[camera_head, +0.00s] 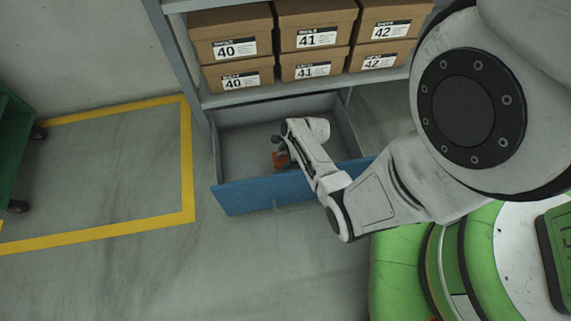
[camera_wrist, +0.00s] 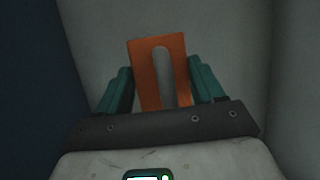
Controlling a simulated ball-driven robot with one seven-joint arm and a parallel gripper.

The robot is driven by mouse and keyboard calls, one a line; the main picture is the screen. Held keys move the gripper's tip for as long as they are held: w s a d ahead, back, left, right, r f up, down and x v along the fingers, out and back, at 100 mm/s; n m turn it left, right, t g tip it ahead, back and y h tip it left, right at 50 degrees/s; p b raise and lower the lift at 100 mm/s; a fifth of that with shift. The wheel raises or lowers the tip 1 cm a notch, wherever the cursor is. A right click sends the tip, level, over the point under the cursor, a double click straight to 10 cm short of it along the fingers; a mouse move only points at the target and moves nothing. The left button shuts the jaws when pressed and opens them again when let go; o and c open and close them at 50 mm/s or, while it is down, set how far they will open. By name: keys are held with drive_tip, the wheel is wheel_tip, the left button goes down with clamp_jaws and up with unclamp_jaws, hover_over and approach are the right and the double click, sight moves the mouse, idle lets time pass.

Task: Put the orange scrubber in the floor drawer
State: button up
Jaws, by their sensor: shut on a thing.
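The orange scrubber (camera_wrist: 146,75) is between the two teal fingers of my gripper (camera_wrist: 160,90) in the wrist view. Its slotted orange part stands up past the fingertips. In the head view the scrubber (camera_head: 281,160) shows as a small orange patch beside my gripper (camera_head: 282,148), partly hidden by my arm. My gripper is shut on it. The floor drawer (camera_head: 242,133) is pulled open under the shelf, with a blue front (camera_head: 250,194). Gripper and scrubber are seen within the drawer's opening. I cannot tell whether the scrubber touches the drawer's floor.
Shoe boxes (camera_head: 317,40) numbered 40, 41 and 42 are stacked on the grey shelf (camera_head: 290,94) above the drawer. The drawer's visible grey floor is otherwise clear. A green cart (camera_head: 12,150) stands at the far left beside a yellow floor line (camera_head: 187,160).

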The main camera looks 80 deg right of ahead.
wheel_tip(320, 180, down, 5)
drive_tip(key=b, duration=0.3)
drive_tip(key=shift+r, duration=0.15)
drive_tip(key=o, duration=1.1)
drive_tip(key=shift+o, duration=0.2)
drive_tip(key=p+v, duration=0.7)
drive_tip(key=v, duration=0.3)
drive_tip(key=shift+r, duration=0.35)
drive_tip(key=shift+s+r+p, duration=0.35)
drive_tip(key=shift+r+p, duration=0.05)
drive_tip(key=shift+r, duration=0.15)
